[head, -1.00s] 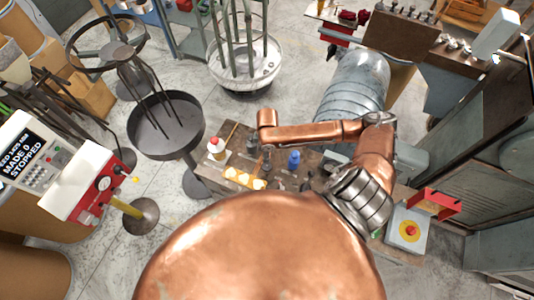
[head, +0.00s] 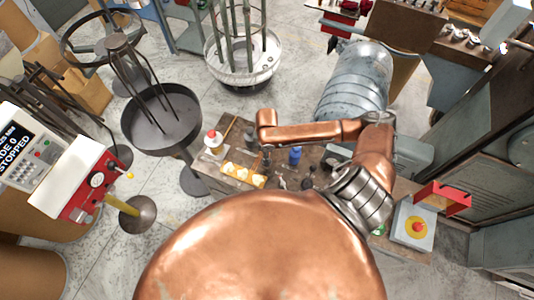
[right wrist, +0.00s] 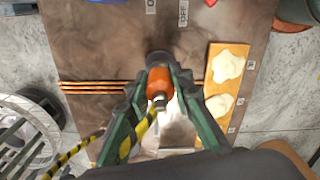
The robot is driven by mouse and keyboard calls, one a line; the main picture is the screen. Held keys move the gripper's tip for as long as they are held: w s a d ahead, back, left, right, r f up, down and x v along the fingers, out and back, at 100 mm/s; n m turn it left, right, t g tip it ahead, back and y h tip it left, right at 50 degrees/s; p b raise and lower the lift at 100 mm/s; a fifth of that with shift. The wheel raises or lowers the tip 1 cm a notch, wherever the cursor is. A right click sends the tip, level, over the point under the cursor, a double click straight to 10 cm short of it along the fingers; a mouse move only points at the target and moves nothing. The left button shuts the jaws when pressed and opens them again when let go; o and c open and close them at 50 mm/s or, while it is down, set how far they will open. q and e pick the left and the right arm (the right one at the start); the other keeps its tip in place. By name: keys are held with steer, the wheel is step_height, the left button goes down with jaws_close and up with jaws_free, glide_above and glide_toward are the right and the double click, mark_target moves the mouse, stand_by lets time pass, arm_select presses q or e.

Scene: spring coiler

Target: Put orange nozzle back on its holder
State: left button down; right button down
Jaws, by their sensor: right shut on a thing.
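The orange nozzle (right wrist: 159,80) is between the fingers of my right gripper (right wrist: 159,76) in the right wrist view, and the gripper is shut on it. A black-and-yellow striped hose (right wrist: 142,128) runs from the nozzle's near end towards the lower left. A dark round piece (right wrist: 158,58) shows at the nozzle's far end; I cannot tell whether it is the holder or part of the nozzle. In the head view my right gripper (head: 267,158) hangs over the brown bench, and the nozzle cannot be made out. My left gripper is not in view.
The brown bench (right wrist: 110,45) carries an orange board (right wrist: 213,75) with pale patches right of the nozzle, and thin copper rods (right wrist: 85,87) to the left. In the head view a blue bottle (head: 295,156) and a red-capped white bottle (head: 214,140) stand close by.

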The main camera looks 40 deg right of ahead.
steer(key=shift+p, duration=0.6)
stand_by(1.0)
steer(key=shift+f, duration=0.55)
stand_by(0.9)
steer(key=c, duration=1.6)
jaws_free()
